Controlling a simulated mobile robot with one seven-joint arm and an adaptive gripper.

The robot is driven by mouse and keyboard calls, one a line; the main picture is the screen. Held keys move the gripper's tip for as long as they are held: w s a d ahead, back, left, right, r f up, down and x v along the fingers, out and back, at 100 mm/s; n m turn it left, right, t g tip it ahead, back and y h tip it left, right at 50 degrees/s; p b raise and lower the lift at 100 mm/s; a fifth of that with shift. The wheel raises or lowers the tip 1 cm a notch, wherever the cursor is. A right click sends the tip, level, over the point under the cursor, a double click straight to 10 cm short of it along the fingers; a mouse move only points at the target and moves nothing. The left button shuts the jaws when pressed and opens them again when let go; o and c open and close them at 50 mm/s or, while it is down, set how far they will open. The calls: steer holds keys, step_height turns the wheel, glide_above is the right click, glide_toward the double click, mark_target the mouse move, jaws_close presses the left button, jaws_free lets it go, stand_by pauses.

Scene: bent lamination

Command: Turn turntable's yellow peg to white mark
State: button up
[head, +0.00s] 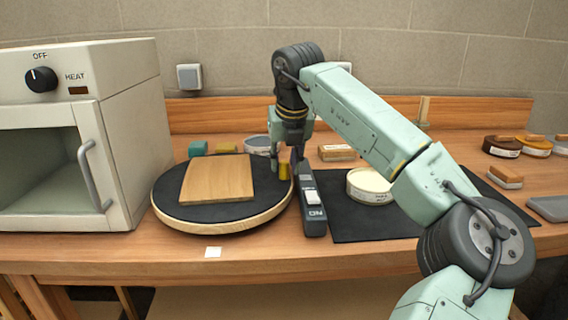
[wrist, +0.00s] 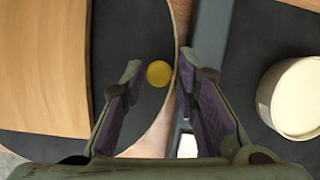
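The round turntable (head: 232,215) has a dark top, a pale wooden rim and a wooden board (head: 218,180) lying on it. Its yellow peg (head: 285,171) stands near the right edge; in the wrist view it is a yellow disc (wrist: 159,74). My gripper (head: 285,158) points down at the peg. In the wrist view its fingers (wrist: 170,73) are apart with the peg between them, nearer the left finger. I see a gap on the right side; contact on the left is unclear.
A round cream-coloured tin (head: 369,186) sits on a black mat (head: 352,228). An oven (head: 130,120) stands at the left. Small blocks and a tin lie behind the turntable.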

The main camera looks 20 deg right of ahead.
steer(key=shift+x, duration=0.95)
steer(key=shift+c, duration=0.2)
steer(key=shift+r, duration=0.1)
jaws_close()
steer(key=shift+a, duration=0.1)
